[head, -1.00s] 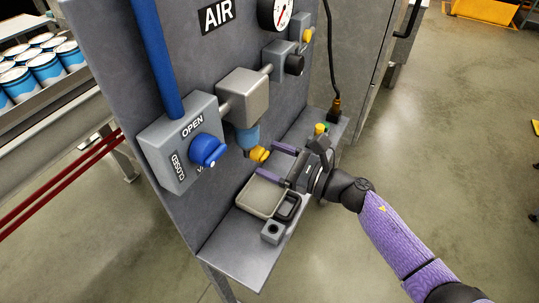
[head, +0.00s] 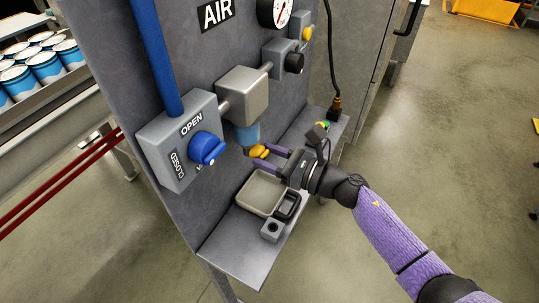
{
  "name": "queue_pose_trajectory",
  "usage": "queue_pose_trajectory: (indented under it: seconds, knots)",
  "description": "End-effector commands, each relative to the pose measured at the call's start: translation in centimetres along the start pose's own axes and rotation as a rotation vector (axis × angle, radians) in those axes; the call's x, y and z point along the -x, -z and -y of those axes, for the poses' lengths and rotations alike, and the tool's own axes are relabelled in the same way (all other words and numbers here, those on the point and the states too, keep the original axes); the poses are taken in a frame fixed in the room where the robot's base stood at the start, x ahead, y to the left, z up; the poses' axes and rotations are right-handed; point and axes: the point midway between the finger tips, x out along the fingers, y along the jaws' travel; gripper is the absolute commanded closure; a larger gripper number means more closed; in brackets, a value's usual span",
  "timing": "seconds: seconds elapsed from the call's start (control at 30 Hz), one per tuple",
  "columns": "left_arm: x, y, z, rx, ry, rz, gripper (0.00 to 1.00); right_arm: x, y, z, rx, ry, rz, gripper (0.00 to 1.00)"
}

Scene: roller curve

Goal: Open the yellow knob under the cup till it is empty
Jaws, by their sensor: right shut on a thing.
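The cup (head: 247,134) is blue and translucent and hangs under a grey block (head: 243,94) on the panel. The yellow knob (head: 258,151) sits at the cup's lower end. My right gripper (head: 266,157) comes in from the right, with its two purple-edged fingers shut on the yellow knob. How much liquid is in the cup cannot be told. My left gripper is not in view.
A beige tray (head: 262,191) lies on the grey shelf (head: 232,239) below the knob, with a black-rimmed handle on its right side. A small grey block with a hole (head: 271,231) stands in front. A blue valve handle (head: 207,148) is to the left.

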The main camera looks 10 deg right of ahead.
Motion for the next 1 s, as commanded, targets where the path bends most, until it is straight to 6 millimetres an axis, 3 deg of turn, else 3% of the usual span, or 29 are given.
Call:
queue_pose_trajectory:
  seconds: [0.2,0.5,0.53,0.67,0.7,1.0]
  knots:
    - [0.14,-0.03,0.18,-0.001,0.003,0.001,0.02,0.02,-0.06,0.01,-0.319,0.000,0.000,1.00]
    - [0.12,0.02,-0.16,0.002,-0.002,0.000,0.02,0.01,-0.01,0.01,-0.360,0.000,0.000,1.00]
    - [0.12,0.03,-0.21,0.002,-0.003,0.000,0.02,0.02,-0.01,0.01,-0.359,0.000,0.000,0.51]
    - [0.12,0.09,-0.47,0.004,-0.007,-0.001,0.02,0.01,-0.02,0.00,-0.358,0.000,0.000,0.24]
    - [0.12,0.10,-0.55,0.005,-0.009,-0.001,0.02,0.01,-0.02,0.00,-0.358,0.000,0.000,0.19]
    - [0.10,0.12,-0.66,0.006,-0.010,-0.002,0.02,0.38,0.01,0.02,-0.357,0.001,0.000,0.19]
